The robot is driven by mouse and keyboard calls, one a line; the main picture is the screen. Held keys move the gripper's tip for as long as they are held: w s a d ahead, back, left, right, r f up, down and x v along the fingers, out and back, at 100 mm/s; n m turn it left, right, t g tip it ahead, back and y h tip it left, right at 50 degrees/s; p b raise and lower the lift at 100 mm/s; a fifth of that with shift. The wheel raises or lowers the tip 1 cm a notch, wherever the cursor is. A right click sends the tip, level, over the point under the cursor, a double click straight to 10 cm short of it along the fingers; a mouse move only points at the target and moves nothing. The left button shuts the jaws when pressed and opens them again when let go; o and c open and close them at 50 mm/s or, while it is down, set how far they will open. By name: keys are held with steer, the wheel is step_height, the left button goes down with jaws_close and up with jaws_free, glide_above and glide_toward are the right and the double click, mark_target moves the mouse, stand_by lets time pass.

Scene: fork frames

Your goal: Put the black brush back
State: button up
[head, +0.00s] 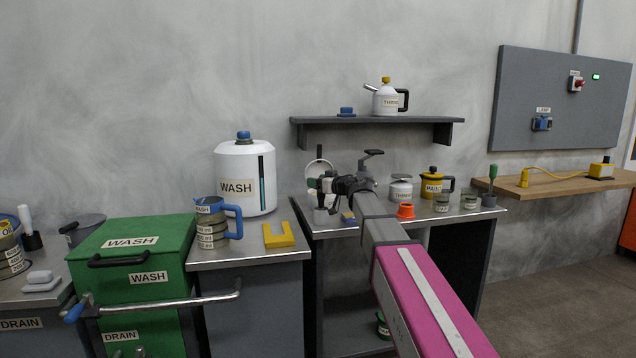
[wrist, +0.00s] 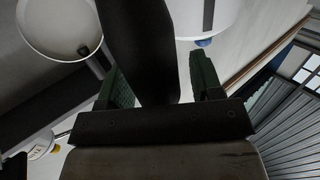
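My gripper (head: 330,184) is at the left end of the right-hand bench, above a small grey cup (head: 321,215). In the wrist view my gripper (wrist: 163,84) has its two green-padded fingers apart. A thick black shape with a rounded end (wrist: 140,45), which looks like the black brush, reaches down between them. Slim light gaps show beside it, so the pads do not appear to press on it.
A green-handled brush (head: 491,180) stands at the right end. A shelf (head: 375,120) hangs above. A yellow block (head: 279,236) lies left.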

steer(key=shift+r, duration=0.15)
steer(key=v, duration=1.1)
steer(key=d+f+m+t+h, duration=0.7)
steer(key=d+f+m+h, duration=0.3)
steer(key=d+f+h, duration=0.25)
steer(key=s+d+f+m+g+h, duration=0.1)
steer(key=s+d+f+g+h, duration=0.15)
steer(key=f, duration=0.35)
steer(key=s+d+f+m+g+h, duration=0.2)
steer(key=d+f+g, duration=0.15)
steer(key=f, duration=0.35)
steer(key=s+a+f+n+g+y, duration=0.2)
steer(key=s+f+g, duration=1)
steer(key=s+f, duration=0.7)
steer(key=s+y, duration=0.1)
steer(key=s, duration=0.3)
steer(key=shift+a+f+n, duration=0.15)
steer(key=shift+a+n, duration=0.1)
steer(key=shift+n, duration=0.15)
